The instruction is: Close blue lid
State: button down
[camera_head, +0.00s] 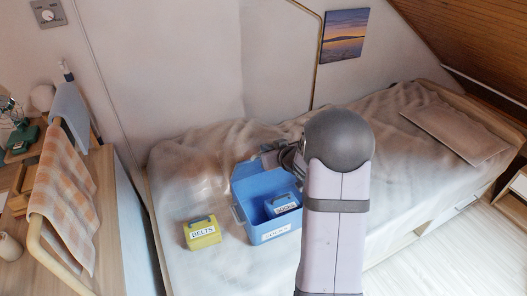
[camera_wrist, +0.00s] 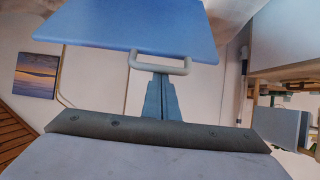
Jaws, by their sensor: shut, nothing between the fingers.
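A blue box (camera_head: 248,232) with a white label on its front stands open on the bed. Its blue lid (camera_head: 246,182) is raised at the back; it also fills the top of the wrist view (camera_wrist: 140,25), with a pale grey loop handle (camera_wrist: 160,65) at its edge. My gripper (camera_head: 287,156) is behind the box at the lid, partly hidden by my arm. In the wrist view its fingers (camera_wrist: 161,95) are shut and empty, just below the handle. I cannot tell whether they touch it. A small blue case (camera_head: 283,204) labelled SOCKS sits inside the box.
A yellow case (camera_head: 202,233) labelled BELTS stands on the bed (camera_head: 185,180) left of the box. A wall rises close behind the bed. A desk and a chair with a checked cloth (camera_head: 65,195) are at the left.

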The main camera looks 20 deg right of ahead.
jog(key=s+f+b, duration=0.7)
jog(key=f+b, duration=0.3)
jog(key=f, duration=0.3)
jog(key=s+f+b, duration=0.7)
jog(key=f+b, duration=0.4)
jog(key=f, duration=0.3)
jog(key=shift+s+t, duration=0.3)
jog(key=shift+s, duration=0.1)
jog(key=shift+a+r, duration=0.1)
notch_tip(320, 180, up, 5)
jog(key=p, duration=0.5)
jog(key=s+f+p, duration=0.3)
jog(key=s+f, duration=0.3)
jog(key=s, duration=0.3)
jog(key=shift+s+f+p, duration=0.2)
jog(key=shift+p, duration=0.1)
